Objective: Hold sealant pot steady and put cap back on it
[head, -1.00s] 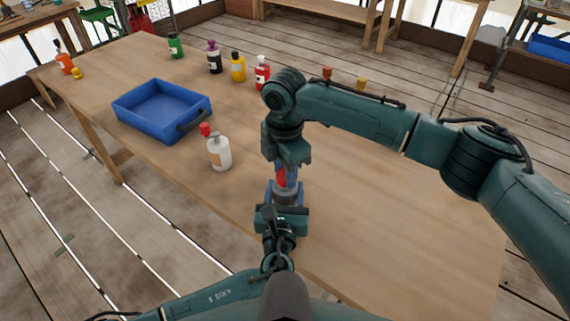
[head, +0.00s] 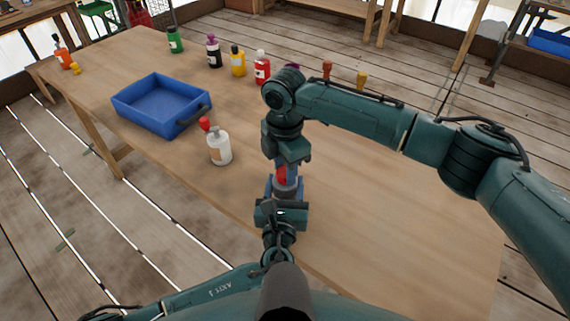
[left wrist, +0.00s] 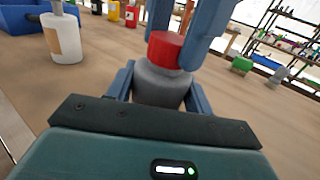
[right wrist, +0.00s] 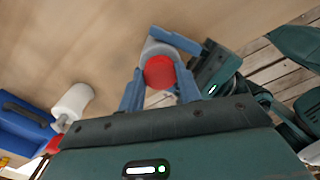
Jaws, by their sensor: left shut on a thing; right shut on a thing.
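The grey sealant pot (left wrist: 160,86) stands upright on the table, with my left gripper (head: 284,192) shut around its body. The red cap (left wrist: 167,50) is right over the pot's top in the left wrist view. My right gripper (head: 286,166) comes down from above and is shut on the cap. The cap also shows between the blue fingers in the right wrist view (right wrist: 159,72), lined up over the grey pot (right wrist: 152,47). Cap and pot look to be touching, but I cannot tell whether the cap is seated.
A white bottle with a red top (head: 219,149) stands left of the grippers. Behind it is a blue tray (head: 190,127) with a dark handle. Several coloured bottles, including a yellow one (head: 238,62), line the far edge.

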